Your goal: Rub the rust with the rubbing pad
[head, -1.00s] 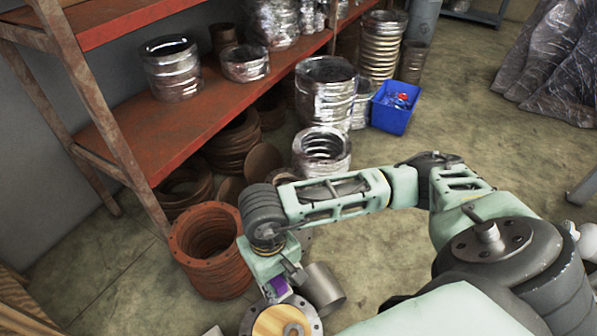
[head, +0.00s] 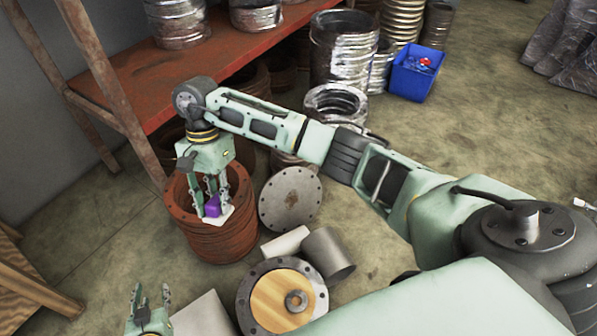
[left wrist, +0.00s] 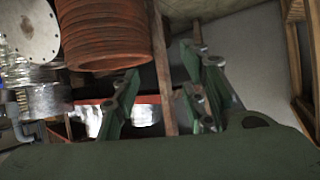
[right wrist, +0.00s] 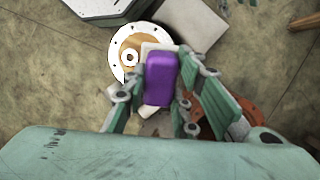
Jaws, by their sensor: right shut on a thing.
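The rubbing pad (head: 212,207) has a purple grip and a pale base. My right gripper (head: 211,200) is shut on it. It also shows between the fingers in the right wrist view (right wrist: 161,80). The pad is in front of the upper part of a stack of rusty brown rings (head: 213,241); I cannot tell whether its base touches them. The rusty rings also show in the left wrist view (left wrist: 103,35). My left gripper (head: 150,296) is low at the left of the head view, apart from the stack. Its fingers are spread and empty in the left wrist view (left wrist: 165,85).
A flange with a wooden disc (head: 268,300), a grey cylinder (head: 328,254) and a grey disc (head: 290,198) are right of the stack. A red shelf (head: 150,95) stands behind it. A blue bin (head: 413,78) is further back. Open floor lies at the right.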

